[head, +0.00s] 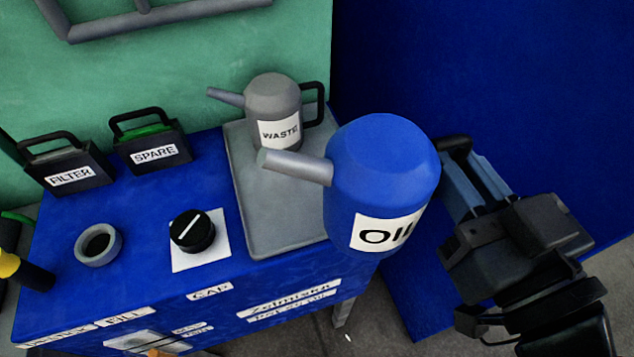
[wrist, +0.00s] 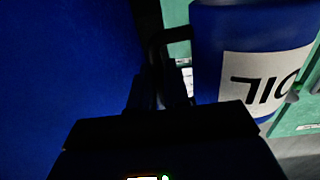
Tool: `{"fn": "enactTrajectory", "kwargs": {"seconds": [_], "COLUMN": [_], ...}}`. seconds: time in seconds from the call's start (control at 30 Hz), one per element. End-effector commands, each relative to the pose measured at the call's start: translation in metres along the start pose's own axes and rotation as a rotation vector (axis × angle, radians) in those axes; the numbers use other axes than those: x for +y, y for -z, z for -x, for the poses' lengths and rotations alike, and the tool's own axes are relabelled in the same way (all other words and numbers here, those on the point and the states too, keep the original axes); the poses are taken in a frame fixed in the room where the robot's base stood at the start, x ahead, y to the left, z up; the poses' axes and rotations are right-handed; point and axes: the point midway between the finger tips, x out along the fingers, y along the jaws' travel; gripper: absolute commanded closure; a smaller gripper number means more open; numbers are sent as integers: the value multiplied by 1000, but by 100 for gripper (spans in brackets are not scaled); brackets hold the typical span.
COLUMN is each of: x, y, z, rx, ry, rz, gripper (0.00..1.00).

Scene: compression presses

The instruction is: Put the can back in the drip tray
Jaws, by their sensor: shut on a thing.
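The blue oil can (head: 375,185), labelled OIL, is held up in the air, roughly upright, with its grey spout pointing left. My gripper (head: 462,160) is to its right and shut on its dark handle. In the wrist view the can (wrist: 250,45) shows to the right of my gripper's fingers (wrist: 160,88), with its label upside down. The grey drip tray (head: 262,215) lies on the blue bench top, left of and below the can. The can hides the tray's right side. A grey WASTE can (head: 276,105) stands at the tray's back.
A black cap (head: 192,230) sits on a white square left of the tray. A grey filler ring (head: 98,244) is further left. FILTER (head: 68,165) and SPARE (head: 150,142) boxes stand at the back left. The tray's front half looks bare where visible.

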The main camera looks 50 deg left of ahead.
Motion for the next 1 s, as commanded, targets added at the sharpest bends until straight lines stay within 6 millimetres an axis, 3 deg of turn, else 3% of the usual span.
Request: {"fn": "enactTrajectory", "kwargs": {"seconds": [0.17, 0.7, 1.0], "x": [-13, -40, -45], "y": [5, -50, -66], "z": [-7, -96, -111], "rx": [2, 3, 3], "ry": [37, 35, 33], "rz": [-13, -12, -13], "gripper": [100, 100, 100]}}
